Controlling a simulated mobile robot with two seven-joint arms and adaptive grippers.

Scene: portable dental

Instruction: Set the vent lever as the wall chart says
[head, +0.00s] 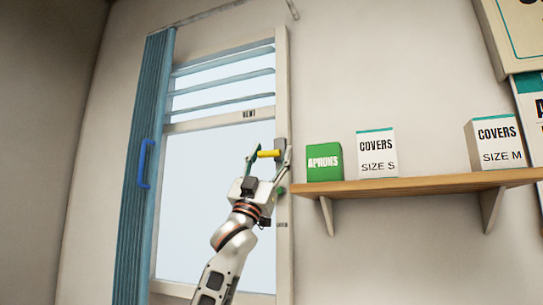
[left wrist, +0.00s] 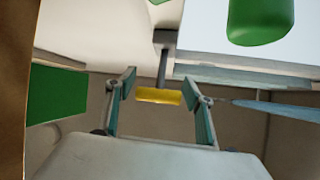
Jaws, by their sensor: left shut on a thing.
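The vent lever has a yellow handle (head: 269,153) beside a grey mount (head: 280,146) on the right side of the window frame. The handle also shows in the left wrist view (left wrist: 158,96), on a dark stem. My left gripper (head: 268,156) is shut on the yellow handle, with one finger at each end. The slatted vent (head: 222,81) is above the pane, over a "VENT" label (head: 249,113); its slats have gaps between them. Wall charts (head: 510,35) are cut off at the upper right, so their instructions cannot be read. My right gripper is out of view.
A wooden shelf (head: 420,184) juts out right of the window, holding a green aprons box (head: 324,162) and white covers boxes, size S (head: 377,153) and size M (head: 495,143). A folded blue curtain (head: 145,170) with a blue handle (head: 144,164) hangs at the left.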

